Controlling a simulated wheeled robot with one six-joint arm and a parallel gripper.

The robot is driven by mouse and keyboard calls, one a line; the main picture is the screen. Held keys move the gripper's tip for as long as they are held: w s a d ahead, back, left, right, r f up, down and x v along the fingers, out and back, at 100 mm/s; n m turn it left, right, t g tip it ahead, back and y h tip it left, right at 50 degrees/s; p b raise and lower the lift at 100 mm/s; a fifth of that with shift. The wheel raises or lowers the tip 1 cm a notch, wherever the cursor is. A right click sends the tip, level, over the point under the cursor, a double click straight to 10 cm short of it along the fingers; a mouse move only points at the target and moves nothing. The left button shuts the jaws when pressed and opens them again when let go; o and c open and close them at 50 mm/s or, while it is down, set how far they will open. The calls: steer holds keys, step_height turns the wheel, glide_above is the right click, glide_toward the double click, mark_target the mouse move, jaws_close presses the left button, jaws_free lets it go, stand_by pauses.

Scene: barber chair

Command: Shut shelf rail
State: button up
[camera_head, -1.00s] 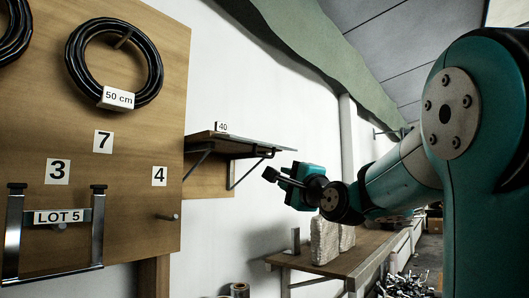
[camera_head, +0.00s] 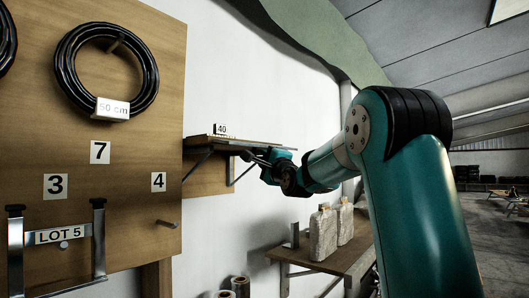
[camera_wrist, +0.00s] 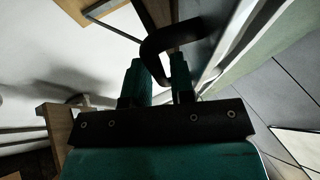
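The wall shelf (camera_head: 262,146) has a label "40" and stands on brackets beside the wooden board. My gripper (camera_head: 260,158) is at the shelf's front edge, just under its right part. In the wrist view a dark curved handle (camera_wrist: 172,36) lies ahead of my gripper (camera_wrist: 160,72). One end of the handle comes down between the two teal fingers, which stand apart. Whether both fingers touch it cannot be told. The shelf rail itself cannot be told apart from the shelf in the head view.
The wooden board (camera_head: 130,190) at left carries a black cable coil (camera_head: 62,66) and a metal LOT 5 bracket (camera_head: 98,245). The floor at right is open.

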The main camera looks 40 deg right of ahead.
steer(key=shift+w+d+r, duration=0.1)
steer(key=shift+w, duration=0.3)
steer(key=shift+c, duration=0.5)
jaws_close()
steer(key=shift+r+p, duration=0.15)
steer(key=shift+p, duration=0.15)
